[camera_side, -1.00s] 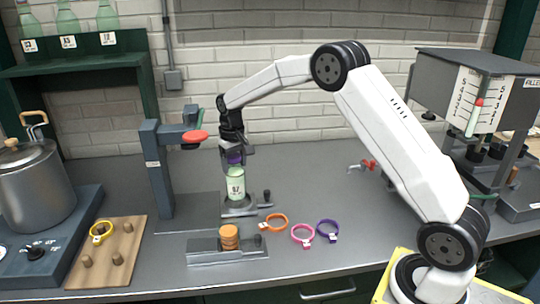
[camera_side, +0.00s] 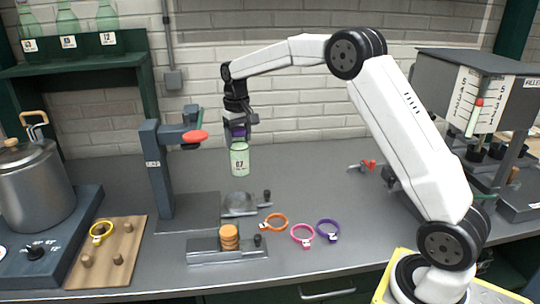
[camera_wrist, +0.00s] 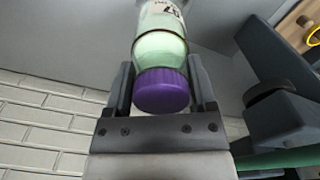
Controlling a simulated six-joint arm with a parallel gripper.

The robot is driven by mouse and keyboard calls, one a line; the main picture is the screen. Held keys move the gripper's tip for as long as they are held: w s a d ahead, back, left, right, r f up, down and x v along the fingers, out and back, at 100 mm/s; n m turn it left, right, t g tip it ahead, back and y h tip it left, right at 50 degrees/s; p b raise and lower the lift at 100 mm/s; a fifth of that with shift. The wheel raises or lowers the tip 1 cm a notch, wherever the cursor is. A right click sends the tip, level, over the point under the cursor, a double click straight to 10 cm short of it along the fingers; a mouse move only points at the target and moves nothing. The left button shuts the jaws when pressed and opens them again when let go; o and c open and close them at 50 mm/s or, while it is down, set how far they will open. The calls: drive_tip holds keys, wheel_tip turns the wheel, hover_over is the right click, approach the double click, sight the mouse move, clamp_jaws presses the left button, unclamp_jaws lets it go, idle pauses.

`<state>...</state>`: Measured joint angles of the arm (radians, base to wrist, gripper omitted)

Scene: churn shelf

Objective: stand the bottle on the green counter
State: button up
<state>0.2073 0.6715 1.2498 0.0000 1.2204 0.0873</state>
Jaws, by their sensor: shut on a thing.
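The bottle (camera_side: 239,161) is pale green with a white label marked 07 and a purple cap (camera_wrist: 162,90). My gripper (camera_side: 238,134) is shut on it near the cap, and the bottle hangs upright above the grey counter, clear of the small round holder (camera_side: 240,204) below it. In the wrist view the two fingers of my gripper (camera_wrist: 160,88) stand on either side of the purple cap and the bottle neck. The green shelf (camera_side: 75,66) at the upper left carries several green bottles (camera_side: 68,22) with labels.
A press stand with a red disc (camera_side: 195,136) stands just left of the bottle. A pot (camera_side: 37,185) stands at far left.

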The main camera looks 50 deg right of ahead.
drive_tip(key=s+d+m, duration=0.3)
drive_tip(key=s+d, duration=0.3)
drive_tip(key=d, duration=0.5)
drive_tip(key=s+d+m, duration=0.2)
drive_tip(key=s+d, duration=0.5)
drive_tip(key=d, duration=0.5)
drive_tip(key=shift+w+a+f, duration=0.1)
drive_tip(key=shift+f, duration=1.15)
drive_tip(key=shift+w+a+f, duration=0.1)
drive_tip(key=shift+f, duration=1.25)
drive_tip(key=shift+f, duration=3.25)
